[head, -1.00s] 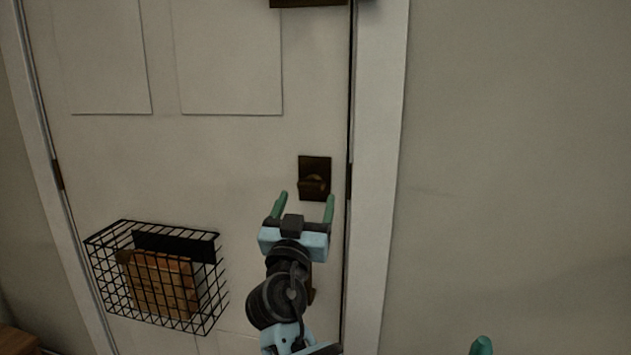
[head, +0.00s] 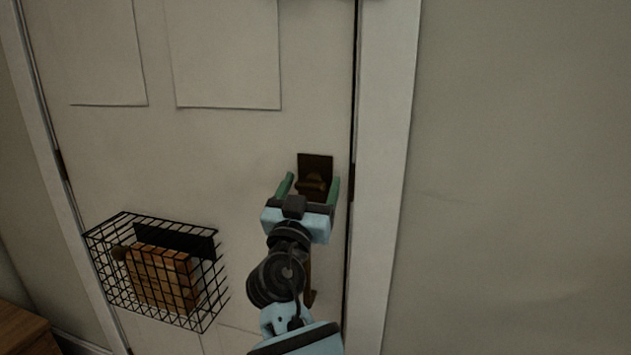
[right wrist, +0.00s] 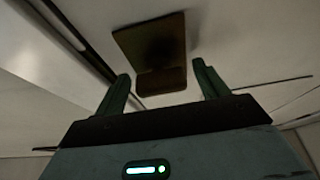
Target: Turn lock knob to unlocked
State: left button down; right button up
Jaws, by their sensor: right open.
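The lock is a dark bronze plate (head: 315,163) on the white door, with a small bronze knob (head: 313,185) sticking out of its lower part. My right gripper (head: 314,186) is open, and its two green fingers stand on either side of the knob in the head view. In the right wrist view the knob (right wrist: 161,80) shows between and slightly beyond the fingertips, below the plate (right wrist: 150,40). I see no clear contact between fingers and knob. The knob's lower part is partly hidden by my gripper in the head view. My left gripper is not in view.
A black wire basket (head: 112,275) with a brown package (head: 160,280) hangs on the door to the left. The door frame (head: 385,180) runs just right of the lock. The wall (head: 520,180) further right is bare. A wooden surface (head: 20,330) shows at lower left.

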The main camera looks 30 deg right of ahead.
jog(key=shift+w, duration=0.1)
jog(key=shift+r, duration=0.1)
jog(key=c, duration=1)
